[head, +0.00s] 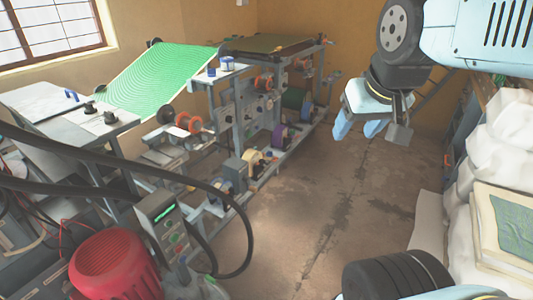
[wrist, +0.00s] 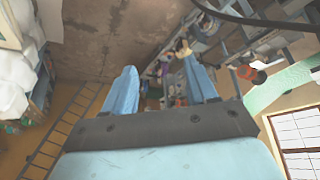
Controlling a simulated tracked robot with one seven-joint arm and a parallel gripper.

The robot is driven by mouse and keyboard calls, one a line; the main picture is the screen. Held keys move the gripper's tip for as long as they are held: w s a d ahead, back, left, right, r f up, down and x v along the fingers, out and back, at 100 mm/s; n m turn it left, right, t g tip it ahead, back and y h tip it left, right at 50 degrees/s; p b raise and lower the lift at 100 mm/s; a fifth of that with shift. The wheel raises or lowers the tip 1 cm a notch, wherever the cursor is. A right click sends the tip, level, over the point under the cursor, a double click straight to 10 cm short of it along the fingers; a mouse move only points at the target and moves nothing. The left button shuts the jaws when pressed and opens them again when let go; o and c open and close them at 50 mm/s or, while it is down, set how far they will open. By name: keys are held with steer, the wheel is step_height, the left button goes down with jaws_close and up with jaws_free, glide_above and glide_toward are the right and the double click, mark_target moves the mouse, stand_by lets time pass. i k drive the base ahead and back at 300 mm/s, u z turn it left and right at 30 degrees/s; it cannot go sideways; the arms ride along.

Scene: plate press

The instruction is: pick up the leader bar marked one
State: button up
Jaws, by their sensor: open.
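I cannot make out a leader bar marked one in either view. My gripper (head: 358,130) hangs at the upper right of the head view, with its two light blue fingers apart and nothing seen between them. In the wrist view the fingers of my gripper (wrist: 160,68) are also spread, with a clear gap between them. Beyond the gap lie the floor and the press machine, blurred and small. In the head view my gripper is in the air, to the right of the press machine (head: 243,105) in the picture.
A green patterned sheet (head: 155,78) slopes from the machine. A red motor (head: 117,268) and dark hoses fill the lower left. White sacks (head: 502,140) line the right side. A ladder (wrist: 62,130) shows in the wrist view. The concrete floor (head: 320,215) between is clear.

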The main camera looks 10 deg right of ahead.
mark_target(269, 153)
steer(key=k, duration=1.15)
steer(key=z, duration=0.65)
steer(key=i, duration=2.65)
steer(key=u, duration=0.9)
steer(key=i, duration=0.4)
steer(key=u, duration=0.15)
steer(key=k, duration=0.9)
steer(key=u, duration=0.1)
